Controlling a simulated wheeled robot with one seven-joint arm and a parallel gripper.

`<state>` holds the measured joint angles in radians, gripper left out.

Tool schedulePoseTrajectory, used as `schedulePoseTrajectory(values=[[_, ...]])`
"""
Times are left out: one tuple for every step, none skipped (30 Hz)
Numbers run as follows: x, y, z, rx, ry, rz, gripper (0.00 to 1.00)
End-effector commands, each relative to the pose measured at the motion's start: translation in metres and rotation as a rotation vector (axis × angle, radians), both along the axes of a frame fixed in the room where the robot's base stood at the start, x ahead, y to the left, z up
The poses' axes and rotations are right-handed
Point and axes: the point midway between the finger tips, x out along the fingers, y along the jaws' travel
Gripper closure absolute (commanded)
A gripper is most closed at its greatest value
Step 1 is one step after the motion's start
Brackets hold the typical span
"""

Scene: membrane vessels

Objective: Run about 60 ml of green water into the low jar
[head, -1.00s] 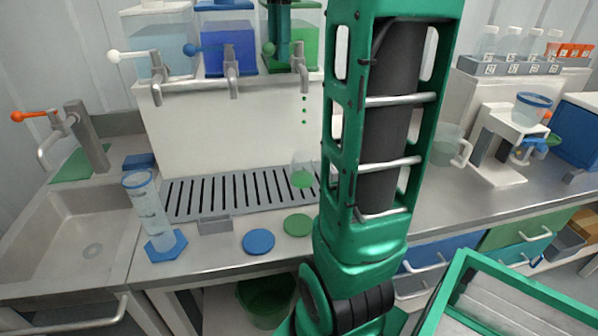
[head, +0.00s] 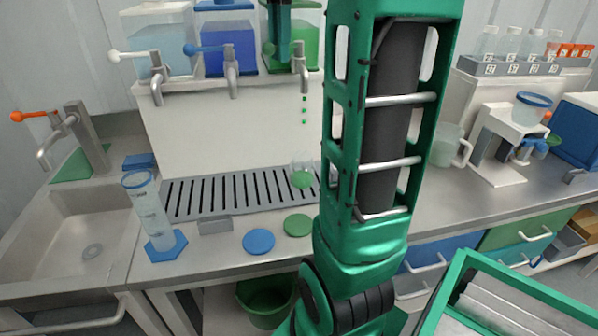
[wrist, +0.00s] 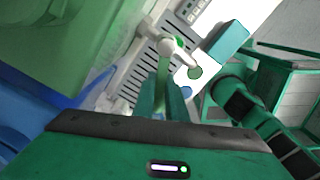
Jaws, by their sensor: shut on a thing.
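The green-water tank (head: 308,35) stands on the raised bench, with a grey tap (head: 300,68) on its front. Green drops (head: 304,110) fall from the tap's spout. The low jar (head: 301,172), clear and round, stands below on the slotted drip tray (head: 240,194), with green water in its lower part; no level mark is readable. My gripper (head: 281,40) is at the green tap. In the wrist view my fingers (wrist: 164,100) are shut on its pale green lever (wrist: 163,75). My arm hides what lies just right of the jar.
Clear-water (head: 158,42) and blue-water (head: 228,45) tanks stand to the left with their own taps. A tall measuring cylinder (head: 148,212) stands near the sink (head: 75,225). Blue (head: 258,241) and green (head: 298,225) discs lie before the tray.

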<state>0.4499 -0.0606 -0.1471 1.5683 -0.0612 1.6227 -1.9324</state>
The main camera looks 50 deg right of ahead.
Motion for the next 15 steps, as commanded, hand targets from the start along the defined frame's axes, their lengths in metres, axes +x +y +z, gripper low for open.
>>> schedulePoseTrajectory(values=[[0.0,0.0,0.0,0.0,0.0,0.0,1.0],[0.0,0.0,0.0,0.0,0.0,0.0,1.0],[0.0,0.0,0.0,0.0,0.0,-0.002,1.0],[0.001,0.0,0.0,0.0,0.0,-0.009,1.0],[0.002,-0.001,0.0,0.0,0.0,-0.025,1.0],[0.004,-0.001,0.0,0.0,0.001,-0.058,1.0],[0.005,-0.002,0.0,0.0,0.0,-0.09,1.0],[0.007,-0.002,0.0,0.0,0.0,-0.123,1.0],[0.01,-0.003,0.0,0.0,0.0,-0.168,1.0],[0.011,-0.003,0.0,0.0,0.0,-0.197,1.0],[0.013,-0.004,0.0,0.0,0.0,-0.221,1.0],[0.014,-0.004,0.0,0.0,0.0,-0.248,1.0],[0.014,-0.005,0.0,0.0,0.0,-0.262,1.0],[0.015,-0.005,0.0,0.0,0.0,-0.279,1.0],[0.016,-0.006,0.0,0.0,0.0,-0.306,1.0]])
